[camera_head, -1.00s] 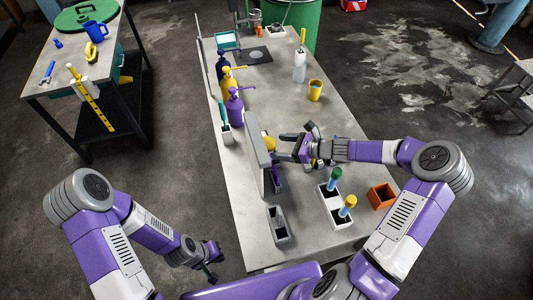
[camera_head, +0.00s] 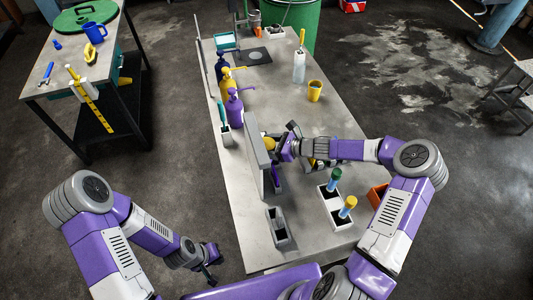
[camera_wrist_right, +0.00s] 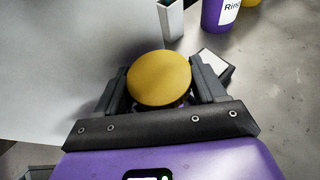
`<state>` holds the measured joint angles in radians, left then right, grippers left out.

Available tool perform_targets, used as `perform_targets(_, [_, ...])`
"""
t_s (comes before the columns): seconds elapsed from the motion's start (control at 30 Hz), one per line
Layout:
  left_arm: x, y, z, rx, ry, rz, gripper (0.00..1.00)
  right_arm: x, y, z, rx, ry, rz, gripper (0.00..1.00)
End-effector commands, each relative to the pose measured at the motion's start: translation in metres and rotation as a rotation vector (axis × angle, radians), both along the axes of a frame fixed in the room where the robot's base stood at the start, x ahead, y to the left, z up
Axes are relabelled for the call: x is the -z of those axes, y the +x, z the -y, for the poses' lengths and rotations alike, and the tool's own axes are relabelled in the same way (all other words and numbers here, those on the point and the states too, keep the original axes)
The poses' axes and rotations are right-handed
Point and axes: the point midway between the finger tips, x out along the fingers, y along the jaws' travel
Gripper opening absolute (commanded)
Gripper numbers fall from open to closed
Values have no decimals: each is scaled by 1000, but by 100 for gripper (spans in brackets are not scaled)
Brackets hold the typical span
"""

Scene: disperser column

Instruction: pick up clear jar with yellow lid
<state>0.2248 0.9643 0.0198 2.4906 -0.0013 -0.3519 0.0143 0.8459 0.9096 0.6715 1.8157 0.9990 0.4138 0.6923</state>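The jar's round yellow lid (camera_wrist_right: 160,78) shows from above in the right wrist view; the clear body below it is mostly hidden. In the head view the lid (camera_head: 269,144) is beside a grey upright panel on the table. My right gripper (camera_wrist_right: 160,90) has its fingers apart, one on each side of the lid; I see no clear grip on the jar. In the head view this gripper (camera_head: 284,146) reaches the jar from the right. My left gripper (camera_head: 211,265) is empty and looks open, off the table's left front side.
The grey upright panel (camera_head: 258,150) stands close left of the jar. A purple bottle (camera_head: 235,108) is behind it. A white holder (camera_head: 335,205) with coloured-top tubes and an orange box (camera_head: 377,195) are at right. A grey holder (camera_head: 278,228) is in front.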

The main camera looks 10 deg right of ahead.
Motion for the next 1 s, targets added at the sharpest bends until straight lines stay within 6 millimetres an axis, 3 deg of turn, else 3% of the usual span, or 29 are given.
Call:
perform_targets(0.23, [0,0,0,0,0,0,0,0,0,0,0,0,0,20])
perform_targets(0.27, [0,0,0,0,0,0,0,0,0,0,0,1,1,13])
perform_targets(0.57, [-1,0,0,0,0,0,0,-4,0,0,-1,-1,1,12])
perform_targets(0.77, [-4,0,0,0,0,0,0,-24,0,0,-1,-3,4,12])
perform_targets(1.0, [-12,0,0,0,0,0,0,-70,0,0,-2,-5,5,12])
